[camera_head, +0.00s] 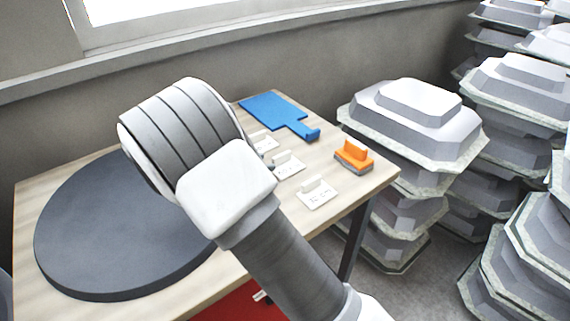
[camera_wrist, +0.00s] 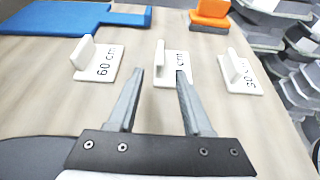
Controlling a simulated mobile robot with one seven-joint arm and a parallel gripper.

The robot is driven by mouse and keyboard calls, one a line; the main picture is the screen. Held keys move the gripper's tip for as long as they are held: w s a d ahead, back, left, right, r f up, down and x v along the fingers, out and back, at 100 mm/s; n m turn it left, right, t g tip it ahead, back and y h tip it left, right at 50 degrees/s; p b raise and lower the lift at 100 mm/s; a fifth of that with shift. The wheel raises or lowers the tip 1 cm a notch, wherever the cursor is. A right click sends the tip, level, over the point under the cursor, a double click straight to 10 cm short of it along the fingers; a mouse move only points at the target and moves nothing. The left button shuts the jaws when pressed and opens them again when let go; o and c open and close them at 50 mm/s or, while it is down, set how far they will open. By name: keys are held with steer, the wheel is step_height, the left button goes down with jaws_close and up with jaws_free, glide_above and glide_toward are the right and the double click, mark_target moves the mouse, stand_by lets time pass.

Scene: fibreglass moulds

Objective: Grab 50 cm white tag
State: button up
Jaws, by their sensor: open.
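Three white tags with upright tabs lie in a row on the wooden table in the wrist view. The left one (camera_wrist: 98,62) reads "60 cm". The middle tag (camera_wrist: 172,58) shows "cm", with its number hidden behind my right finger. The right tag (camera_wrist: 240,73) has a number that looks like 30, but I cannot read it surely. My gripper (camera_wrist: 160,73) is open and empty, its fingertips at the near edge of the middle tag, either side of its tab.
A blue board with a handle (camera_head: 275,110) lies at the table's back. An orange-and-grey block (camera_head: 354,156) sits near the right edge. A large dark disc (camera_head: 110,240) covers the table's left. Stacked grey moulds (camera_head: 415,120) stand right of the table (camera_head: 365,182).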

mark_target(274, 157)
steer(key=d, duration=0.1)
steer(key=w+d, duration=0.2)
steer(key=shift+w+d+f, duration=0.15)
steer(key=shift+f, duration=0.1)
steer(key=shift+w+d+f, duration=0.2)
steer(key=shift+w+d, duration=0.1)
steer(key=shift+d, duration=0.1)
jaws_close()
